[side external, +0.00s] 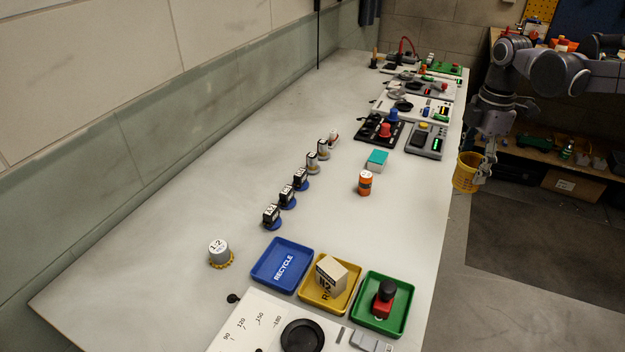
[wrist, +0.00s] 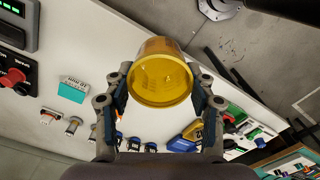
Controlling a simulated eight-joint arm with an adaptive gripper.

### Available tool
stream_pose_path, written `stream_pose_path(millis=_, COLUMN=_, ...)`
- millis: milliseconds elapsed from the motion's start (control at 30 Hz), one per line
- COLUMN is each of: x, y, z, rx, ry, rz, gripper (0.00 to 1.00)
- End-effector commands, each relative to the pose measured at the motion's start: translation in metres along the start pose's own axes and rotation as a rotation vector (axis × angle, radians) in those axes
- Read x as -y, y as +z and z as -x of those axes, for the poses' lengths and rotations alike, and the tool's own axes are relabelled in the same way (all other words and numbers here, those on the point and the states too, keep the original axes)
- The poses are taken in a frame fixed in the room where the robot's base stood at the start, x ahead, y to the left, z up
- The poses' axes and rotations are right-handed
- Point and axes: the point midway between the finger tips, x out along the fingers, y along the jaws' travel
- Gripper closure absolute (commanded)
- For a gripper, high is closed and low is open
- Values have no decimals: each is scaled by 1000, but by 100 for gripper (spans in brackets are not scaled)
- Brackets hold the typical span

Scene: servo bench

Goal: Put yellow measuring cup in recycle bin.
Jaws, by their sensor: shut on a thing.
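The yellow measuring cup (side external: 467,172) is a translucent yellow cup held in the air just beyond the table's right edge in the side view. In the wrist view the cup (wrist: 160,78) sits between the two fingers with its round face toward the camera. My gripper (side external: 484,172) is shut on it; its fingers also show in the wrist view (wrist: 162,92). The recycle bin (side external: 262,279) is a blue tray labelled RECYCLE on the near part of the table, left of a yellow tray. The bin looks empty and is well away from the cup.
The yellow tray (side external: 318,301) holds a beige box (side external: 331,273), and the green tray (side external: 399,326) holds a red and black part. An orange bottle (side external: 365,183), a teal block (side external: 377,158) and a row of small servo-like items (side external: 300,180) stand mid-table. Devices crowd the far end.

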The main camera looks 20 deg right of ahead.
Motion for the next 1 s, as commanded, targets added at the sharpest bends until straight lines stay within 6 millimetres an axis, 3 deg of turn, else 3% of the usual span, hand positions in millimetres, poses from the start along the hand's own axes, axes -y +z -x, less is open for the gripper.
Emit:
stream_pose_path(millis=133, x=0, y=0, z=6, rx=0, ry=0, rz=30, gripper=76)
stream_pose_path(millis=267, x=-4, y=-31, z=9, rx=-1, ry=0, rz=145, gripper=76)
stream_pose_path(millis=467, x=-3, y=-120, z=12, rx=-1, ry=1, rz=452, gripper=76)
stream_pose_path(millis=700, x=22, y=-222, z=14, rx=0, ry=1, rz=803, gripper=76)
stream_pose_path(millis=833, x=37, y=-260, z=14, rx=0, ry=1, rz=936, gripper=76)
stream_pose_path(millis=1000, x=50, y=-285, z=14, rx=0, ry=2, rz=1027, gripper=76)
